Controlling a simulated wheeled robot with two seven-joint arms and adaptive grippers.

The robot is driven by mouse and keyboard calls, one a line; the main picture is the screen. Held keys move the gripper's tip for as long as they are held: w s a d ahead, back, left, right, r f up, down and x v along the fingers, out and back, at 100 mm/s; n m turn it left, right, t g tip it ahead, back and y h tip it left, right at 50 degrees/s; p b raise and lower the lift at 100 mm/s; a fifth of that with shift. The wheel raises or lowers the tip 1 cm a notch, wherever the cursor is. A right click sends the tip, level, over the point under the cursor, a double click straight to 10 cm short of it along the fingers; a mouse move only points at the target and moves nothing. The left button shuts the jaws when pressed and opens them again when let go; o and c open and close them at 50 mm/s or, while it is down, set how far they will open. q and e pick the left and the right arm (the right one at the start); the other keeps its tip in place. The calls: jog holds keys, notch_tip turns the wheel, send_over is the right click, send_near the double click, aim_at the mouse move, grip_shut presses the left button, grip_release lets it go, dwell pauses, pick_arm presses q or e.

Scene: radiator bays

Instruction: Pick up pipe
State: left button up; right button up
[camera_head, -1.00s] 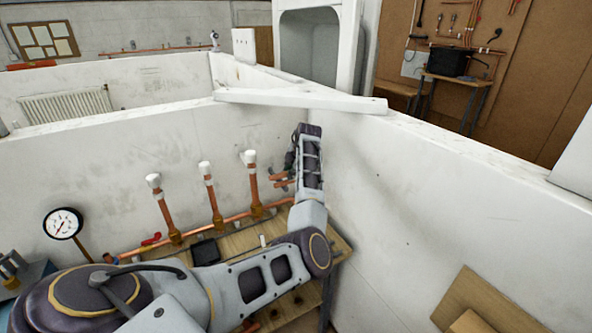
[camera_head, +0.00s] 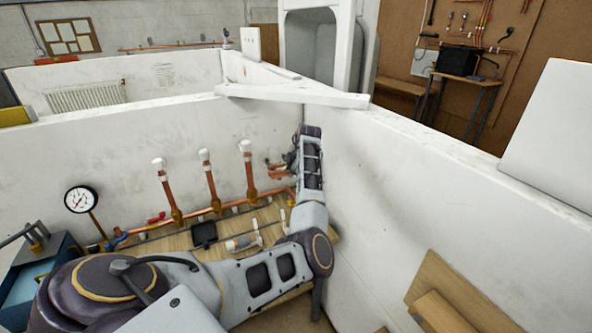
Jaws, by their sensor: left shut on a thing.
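My left gripper (camera_head: 288,162) is small and dark at the end of my left arm, near the corner where two white panels meet. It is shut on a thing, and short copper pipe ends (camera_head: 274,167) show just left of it. The jaws are mostly hidden, so I cannot see clearly how the pipe sits in them. Three upright copper pipes with white tops, one of them the right-hand upright pipe (camera_head: 249,170), stand left of the gripper, joined to a long horizontal copper pipe (camera_head: 221,209). My right gripper is not in view.
A wooden bench (camera_head: 180,242) below the pipes holds a black tray (camera_head: 203,234) and white fittings (camera_head: 245,241). A pressure gauge (camera_head: 80,199) and a blue toolbox (camera_head: 38,268) are at left. The white right panel (camera_head: 400,190) stands close beside my arm.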

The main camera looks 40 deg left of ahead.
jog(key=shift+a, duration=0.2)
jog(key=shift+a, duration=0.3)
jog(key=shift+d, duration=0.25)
